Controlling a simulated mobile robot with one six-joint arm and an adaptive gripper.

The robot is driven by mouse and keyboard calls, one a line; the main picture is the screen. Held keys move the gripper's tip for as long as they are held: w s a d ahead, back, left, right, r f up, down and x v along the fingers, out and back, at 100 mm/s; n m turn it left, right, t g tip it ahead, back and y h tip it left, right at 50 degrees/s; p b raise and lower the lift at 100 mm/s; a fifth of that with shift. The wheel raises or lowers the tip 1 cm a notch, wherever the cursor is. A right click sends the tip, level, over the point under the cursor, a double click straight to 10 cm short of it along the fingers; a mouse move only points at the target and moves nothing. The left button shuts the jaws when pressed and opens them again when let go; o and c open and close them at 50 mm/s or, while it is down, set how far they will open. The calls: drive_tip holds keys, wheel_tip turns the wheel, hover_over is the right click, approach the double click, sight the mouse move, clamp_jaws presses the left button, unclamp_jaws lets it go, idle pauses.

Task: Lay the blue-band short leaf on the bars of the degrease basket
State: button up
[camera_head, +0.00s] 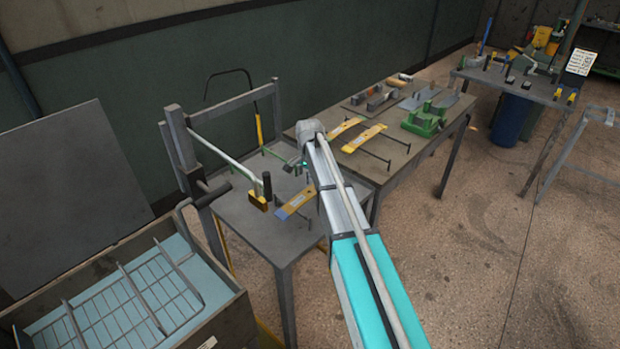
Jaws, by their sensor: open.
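A yellow leaf with a blue-grey band (297,204) lies tilted on a small rack on the near grey table (255,235); it looks like the blue-band short leaf. The degrease basket (128,283) is at the lower left, a wire grid with raised bars inside a dark tank with light blue liquid or lining. My arm reaches from the lower right to above the near table. My gripper (292,165) is small at the arm's end, open, above and behind the leaf and apart from it. Its fingertips are partly hidden and nothing shows in them.
Two more yellow leaves, a longer one (363,138) and one (344,128), lie on the farther table (400,152) beside a green vise-like tool (424,123).

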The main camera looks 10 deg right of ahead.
sight(309, 192)
wheel_tip(309, 192, up, 7)
drive_tip(key=p, duration=0.6)
drive_tip(key=shift+f, duration=0.15)
idle(0.5)
drive_tip(key=s+n, duration=1)
drive_tip(key=s, duration=1.9)
drive_tip(key=shift+s+d+n, duration=0.15)
drive_tip(key=shift+d+n, duration=0.1)
drive_tip(key=shift+n, duration=0.15)
